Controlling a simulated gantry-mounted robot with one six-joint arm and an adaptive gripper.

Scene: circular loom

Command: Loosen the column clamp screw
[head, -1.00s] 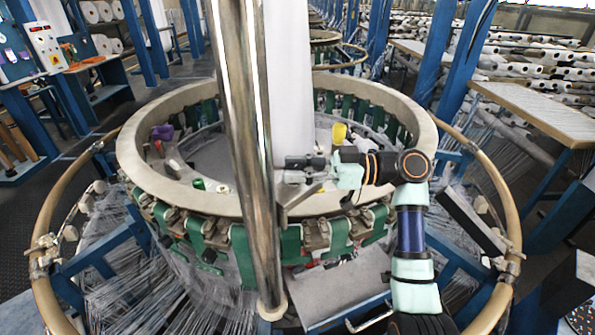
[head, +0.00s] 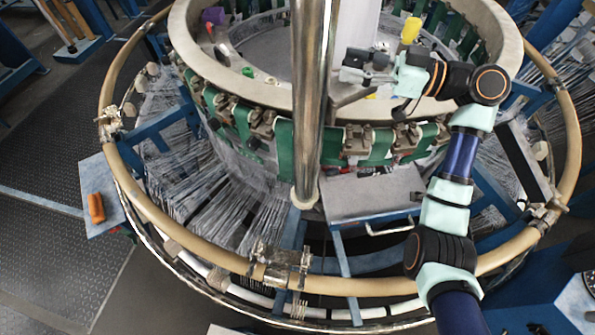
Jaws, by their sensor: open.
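The chrome column (head: 309,110) stands upright in front of the circular loom, its foot in a pale collar (head: 305,198). A grey bracket bar (head: 352,97) slants up and right beside the column. My gripper (head: 347,66) is open just right of the column, above the bracket bar, pointing left. My arm comes from the lower right.
The loom's grey ring (head: 262,98) surrounds the column's back side. A tan hoop (head: 390,286) circles the machine. A grey panel (head: 370,196) sits right of the column's foot. An orange object (head: 96,208) lies on a blue side shelf. The floor at left is clear.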

